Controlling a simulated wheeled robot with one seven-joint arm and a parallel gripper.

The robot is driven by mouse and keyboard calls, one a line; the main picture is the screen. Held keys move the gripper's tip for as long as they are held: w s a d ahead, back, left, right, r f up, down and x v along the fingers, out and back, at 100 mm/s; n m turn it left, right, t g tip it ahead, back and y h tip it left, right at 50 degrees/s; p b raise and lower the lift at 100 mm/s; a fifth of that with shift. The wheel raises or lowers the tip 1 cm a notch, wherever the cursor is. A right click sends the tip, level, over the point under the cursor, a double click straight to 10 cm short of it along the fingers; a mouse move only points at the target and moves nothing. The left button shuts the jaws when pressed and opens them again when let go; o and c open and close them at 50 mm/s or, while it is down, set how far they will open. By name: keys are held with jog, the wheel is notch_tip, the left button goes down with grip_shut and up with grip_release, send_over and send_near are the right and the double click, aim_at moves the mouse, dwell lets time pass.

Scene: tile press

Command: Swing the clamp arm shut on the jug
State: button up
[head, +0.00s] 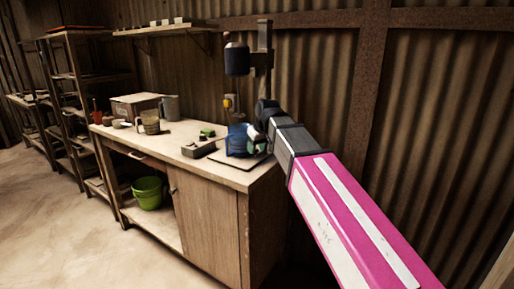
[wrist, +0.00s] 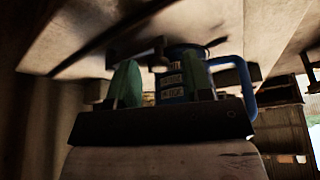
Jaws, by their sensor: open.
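The blue jug (head: 237,139) stands on a flat board at the right end of the workbench, below the press. In the wrist view the jug (wrist: 187,68) shows pale labels and a handle at right. My gripper (head: 257,141) is beside the jug's right side in the head view. Its green fingers (wrist: 161,80) are apart, with the jug behind them; I cannot tell whether they touch anything. A dark bar with a pale tip (wrist: 158,55) shows between the fingers, perhaps the clamp arm; its angle to the jug is unclear.
The press (head: 237,58) hangs over the jug on a dark post. A grey block (head: 198,149) and a small green item (head: 208,132) lie left of the jug. A corrugated wall is close behind.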

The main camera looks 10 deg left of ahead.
grip_shut()
jog(key=shift+w+a+m, duration=0.2)
jog(key=shift+a+m, duration=0.2)
jog(key=shift+m, duration=0.3)
grip_release()
jog(key=shift+r, duration=0.1)
jog(key=v, duration=1)
jog(key=shift+s+r, duration=0.3)
jog(key=shift+a, duration=0.1)
